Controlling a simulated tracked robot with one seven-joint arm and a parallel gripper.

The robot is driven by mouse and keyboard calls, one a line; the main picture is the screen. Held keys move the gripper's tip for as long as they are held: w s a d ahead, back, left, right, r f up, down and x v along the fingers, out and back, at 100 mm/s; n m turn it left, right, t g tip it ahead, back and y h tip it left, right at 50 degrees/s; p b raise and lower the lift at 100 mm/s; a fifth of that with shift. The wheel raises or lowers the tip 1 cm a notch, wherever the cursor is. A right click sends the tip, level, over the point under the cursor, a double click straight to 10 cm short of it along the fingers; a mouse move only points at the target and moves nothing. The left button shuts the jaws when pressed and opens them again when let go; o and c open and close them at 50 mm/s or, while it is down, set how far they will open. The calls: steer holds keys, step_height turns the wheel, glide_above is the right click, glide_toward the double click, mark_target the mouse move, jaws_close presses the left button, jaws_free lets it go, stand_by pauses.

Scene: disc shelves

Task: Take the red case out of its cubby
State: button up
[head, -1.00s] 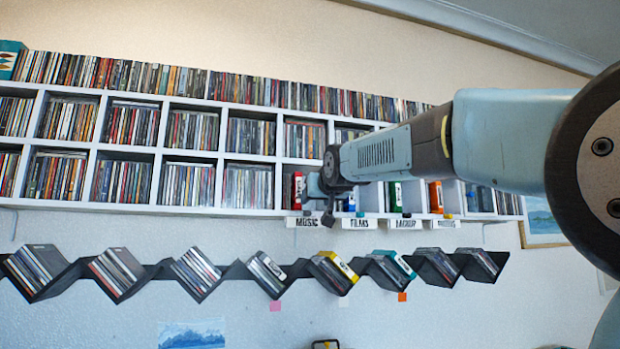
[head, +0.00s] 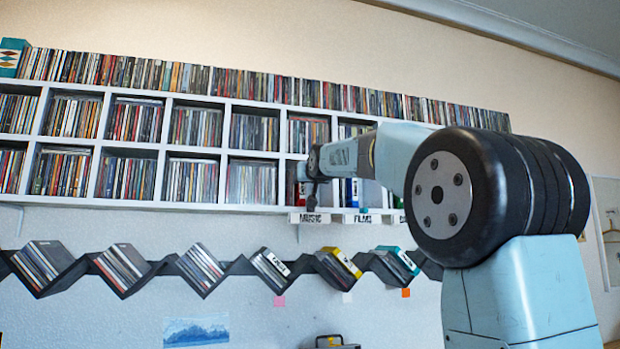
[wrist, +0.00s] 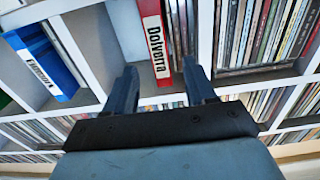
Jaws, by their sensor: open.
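The red case (wrist: 155,40) stands upright in a white cubby in the wrist view, with a white label reading "Dolvarra" on its spine. My gripper (wrist: 160,68) is open and empty, its two dark fingers apart on either side of the case's near end in that picture. I cannot tell whether the fingertips reach past the spine. In the head view my gripper (head: 312,195) is at the cubby above the MUSIC label (head: 309,218); it and the wrist hide most of the red case there.
A blue case (wrist: 45,65) stands in the neighbouring cubby, beyond a white divider (wrist: 92,45). Tightly packed discs (wrist: 262,35) fill the cubby on the other side. Below the shelf, a black zigzag rack (head: 225,270) holds more cases.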

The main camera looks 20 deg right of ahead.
steer(key=shift+w, duration=2.15)
jaws_close()
steer(key=shift+s+r, duration=0.1)
steer(key=shift+r, duration=0.05)
steer(key=s, duration=1.7)
stand_by(1.3)
